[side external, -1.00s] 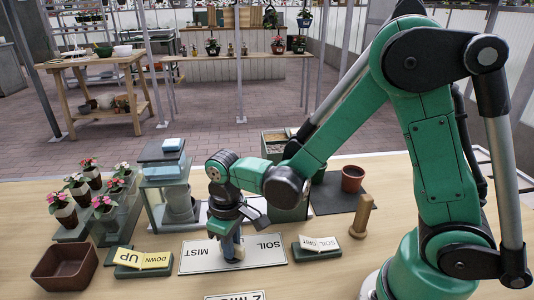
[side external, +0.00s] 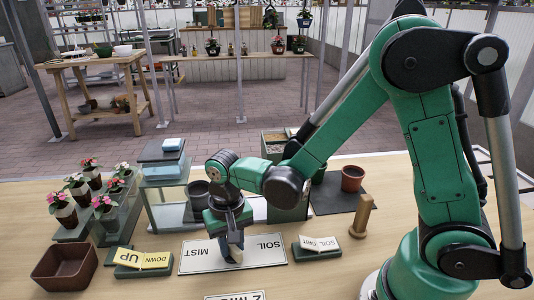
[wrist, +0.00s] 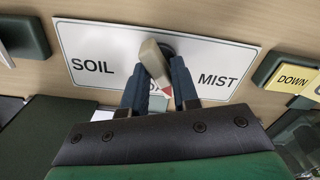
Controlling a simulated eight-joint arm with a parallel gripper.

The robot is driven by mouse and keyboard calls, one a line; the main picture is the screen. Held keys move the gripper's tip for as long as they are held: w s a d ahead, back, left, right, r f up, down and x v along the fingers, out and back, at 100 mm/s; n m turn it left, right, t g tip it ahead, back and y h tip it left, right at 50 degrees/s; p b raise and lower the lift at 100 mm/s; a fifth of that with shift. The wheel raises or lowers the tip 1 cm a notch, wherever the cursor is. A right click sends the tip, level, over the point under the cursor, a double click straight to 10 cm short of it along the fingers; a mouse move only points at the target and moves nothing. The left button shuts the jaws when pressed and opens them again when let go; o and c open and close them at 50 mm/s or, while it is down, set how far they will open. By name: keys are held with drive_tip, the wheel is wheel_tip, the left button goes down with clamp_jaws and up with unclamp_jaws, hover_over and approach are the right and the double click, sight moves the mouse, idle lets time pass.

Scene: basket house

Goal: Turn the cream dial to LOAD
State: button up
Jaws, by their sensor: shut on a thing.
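The cream dial (wrist: 152,58) sits on a white plate (side external: 190,262) marked SOIL and MIST. In the wrist view the plate (wrist: 75,35) has SOIL at left and MIST at right, with a partly hidden label between my fingers showing about "OA". The dial's red-marked end points down the picture, toward that label. My gripper (wrist: 160,92) is shut on the dial, one dark blue finger on each side. In the side view my gripper (side external: 234,240) reaches down onto the plate, with part of the dial showing below it.
A yellow DOWN/UP card (side external: 143,260) and a SOIL/GRIT card (side external: 318,243) flank the plate. Behind stand a glass-sided stand (side external: 163,205) and a dark pot (side external: 198,195). Potted flowers (side external: 105,205), a brown tray (side external: 65,268) and a wooden post (side external: 362,217) are nearby.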

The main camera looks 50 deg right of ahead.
drive_tip(key=m, duration=0.3)
drive_tip(key=shift+m, duration=0.4)
drive_tip(key=m, duration=0.3)
drive_tip(key=o, duration=1.4)
drive_tip(key=shift+c, duration=0.2)
drive_tip(key=shift+r, duration=3.5)
